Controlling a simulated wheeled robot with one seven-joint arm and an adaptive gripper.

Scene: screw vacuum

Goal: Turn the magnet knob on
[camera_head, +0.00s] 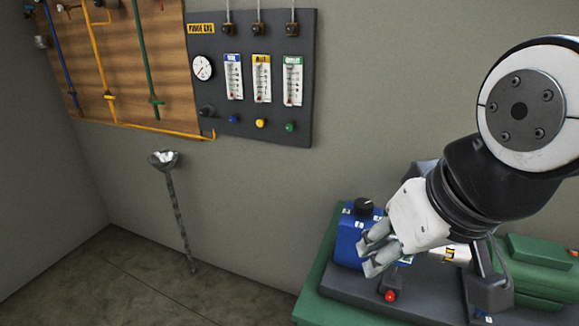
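A black round knob (363,206) sits on top of a blue box (346,238), with small white labels around it. I take it to be the magnet knob; the labels are too small to read. My gripper (367,256) is in front of the blue box, below and slightly right of the knob, pointing down and left. Its two pale fingers are a little apart with nothing seen between them, and they are clear of the knob. The gripper hides the right part of the box.
The box stands on a dark base with a red button (390,295), on a green bench (321,301). Green machinery (540,262) is at right. A dark gauge panel (250,80) and a wooden pipe board (125,60) hang on the wall. Floor at left is mostly clear.

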